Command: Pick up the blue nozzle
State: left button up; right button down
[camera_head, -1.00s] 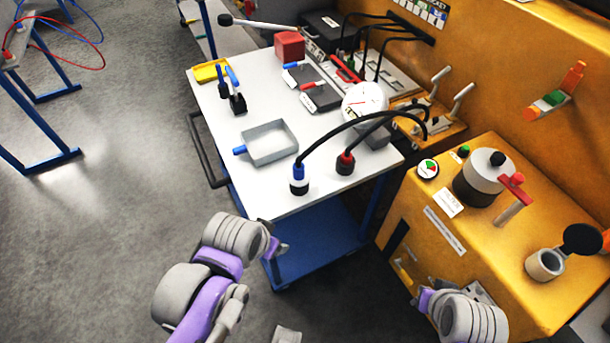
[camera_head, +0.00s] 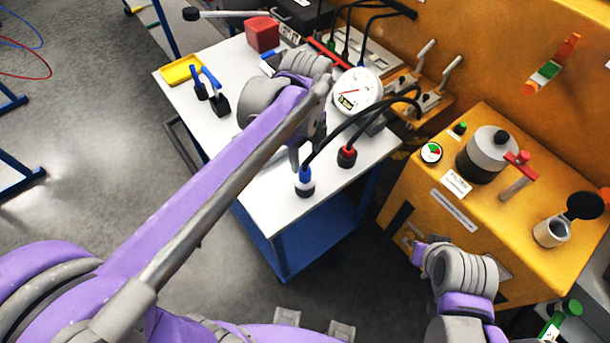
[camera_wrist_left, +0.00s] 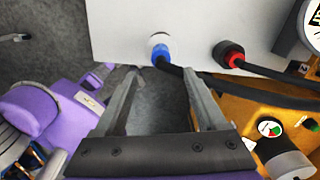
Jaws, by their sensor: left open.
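The blue nozzle (camera_head: 305,176) stands upright on a black-and-white base near the front corner of the white table, with a black hose arching from it. In the left wrist view the blue nozzle (camera_wrist_left: 161,53) lies beyond the fingertips, roughly centred between them. My left gripper (camera_head: 307,150) is just above and beside the nozzle in the head view. Its fingers (camera_wrist_left: 160,78) are apart with nothing between them. My right gripper (camera_head: 416,252) is low in front of the yellow machine, and its fingers are not clear.
A red-collared hose fitting (camera_head: 347,156) stands right of the nozzle; it also shows in the left wrist view (camera_wrist_left: 229,54). A dial gauge (camera_head: 357,90) stands behind it. The yellow machine (camera_head: 480,235) is at the right. My left arm covers much of the white table (camera_head: 270,195).

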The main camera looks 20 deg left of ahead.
aim_at(305, 162)
pick_arm(q)
notch_tip(305, 162, down, 7)
jog(key=shift+w+a+r, duration=0.1)
jog(key=shift+w, duration=0.05)
dwell(0.4)
grip_shut()
